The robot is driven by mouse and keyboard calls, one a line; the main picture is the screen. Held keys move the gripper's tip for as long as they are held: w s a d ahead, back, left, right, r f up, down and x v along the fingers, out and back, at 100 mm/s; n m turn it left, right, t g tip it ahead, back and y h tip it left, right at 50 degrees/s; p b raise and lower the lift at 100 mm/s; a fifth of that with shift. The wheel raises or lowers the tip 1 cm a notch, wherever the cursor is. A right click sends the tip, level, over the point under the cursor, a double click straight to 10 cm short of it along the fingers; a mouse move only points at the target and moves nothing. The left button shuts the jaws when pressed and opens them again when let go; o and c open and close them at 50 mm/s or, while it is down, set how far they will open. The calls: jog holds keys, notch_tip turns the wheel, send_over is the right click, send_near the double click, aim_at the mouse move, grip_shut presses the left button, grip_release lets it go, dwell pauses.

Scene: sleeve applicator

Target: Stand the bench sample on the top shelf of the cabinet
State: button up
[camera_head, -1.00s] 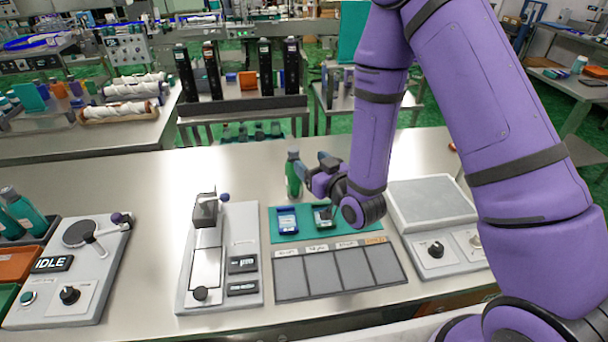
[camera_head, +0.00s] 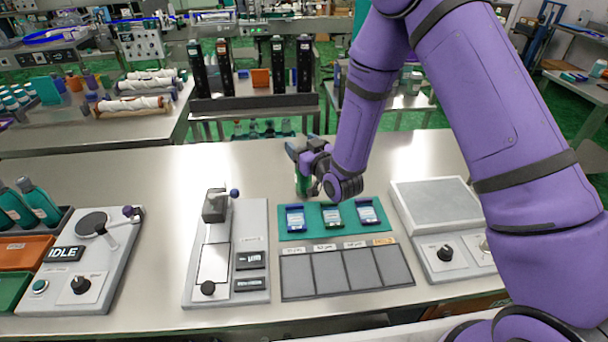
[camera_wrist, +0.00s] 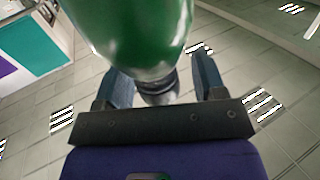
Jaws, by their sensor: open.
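The bench sample appears to be a green bottle (camera_head: 302,184) standing on the steel bench behind the teal mat. My gripper (camera_head: 299,150) is at the bottle's upper part, which it hides in the head view. In the wrist view the bottle (camera_wrist: 145,28) fills the top middle, and its grey neck or cap end shows between the two spread fingers of my gripper (camera_wrist: 163,82). The fingers are open. I cannot tell whether either touches the bottle. I cannot make out the cabinet or its top shelf in these views.
A grey four-panel tray (camera_head: 345,272), a lever device (camera_head: 235,262) and a scale-like unit (camera_head: 440,205) stand nearby. The bench left of the bottle is clear.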

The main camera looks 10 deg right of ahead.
jog(key=shift+w+a, duration=0.2)
jog(key=shift+w, duration=0.2)
grip_shut()
jog(key=shift+r, duration=0.1)
